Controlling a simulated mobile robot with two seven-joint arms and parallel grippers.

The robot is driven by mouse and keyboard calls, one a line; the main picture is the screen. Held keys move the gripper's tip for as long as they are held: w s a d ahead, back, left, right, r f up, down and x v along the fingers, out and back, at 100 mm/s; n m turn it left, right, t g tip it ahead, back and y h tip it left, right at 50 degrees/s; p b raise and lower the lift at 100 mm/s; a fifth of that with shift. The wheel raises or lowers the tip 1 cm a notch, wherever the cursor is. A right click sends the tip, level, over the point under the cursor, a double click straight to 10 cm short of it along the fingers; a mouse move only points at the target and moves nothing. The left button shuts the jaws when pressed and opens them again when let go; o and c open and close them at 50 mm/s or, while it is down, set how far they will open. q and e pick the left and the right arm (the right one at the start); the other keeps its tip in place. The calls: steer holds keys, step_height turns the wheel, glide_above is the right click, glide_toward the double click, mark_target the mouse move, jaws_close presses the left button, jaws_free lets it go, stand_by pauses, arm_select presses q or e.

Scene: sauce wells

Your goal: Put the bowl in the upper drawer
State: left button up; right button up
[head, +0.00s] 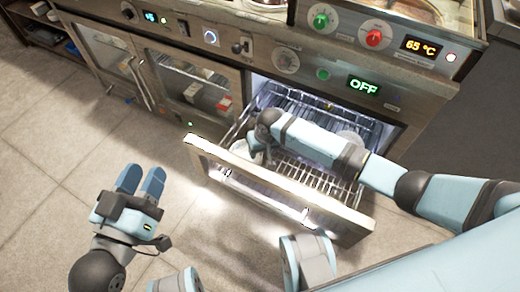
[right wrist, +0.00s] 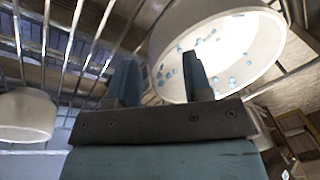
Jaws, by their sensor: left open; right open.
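The drawer (head: 275,187) under the counter is pulled open, with a wire rack inside. A white bowl (head: 253,139) is in its left part, partly hidden by my right arm. In the right wrist view this pale bowl (right wrist: 255,75) is large and close, with blue specks inside. My right gripper (right wrist: 161,78) is open, one finger overlapping the bowl's wall; contact cannot be told. A second white bowl (head: 350,137) is further right in the drawer and at left in the wrist view (right wrist: 27,115). My left gripper (head: 141,180) is open and empty above the floor.
A counter front with knobs (head: 286,61) and lit displays stands above the drawer. Closed glass-fronted doors (head: 187,90) are to its left. The drawer's front panel stands out over the floor (head: 60,215), which is clear at left.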

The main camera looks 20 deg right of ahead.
arm_select(q)
steer(key=shift+a+r+n+t+y+p, duration=0.25)
steer(key=shift+r+p, duration=0.5)
steer(key=shift+p, duration=0.5)
steer(key=shift+a+r+n+t+y+p, duration=0.15)
steer(key=shift+a+r+t+p, duration=0.15)
steer(key=shift+r+p, duration=0.7)
arm_select(e)
step_height(320, 180, up, 12)
steer(key=s+d, duration=0.1)
steer(key=shift+d, duration=0.4)
arm_select(q)
steer(key=shift+f, duration=0.3)
arm_select(e)
steer(key=shift+f, duration=0.1)
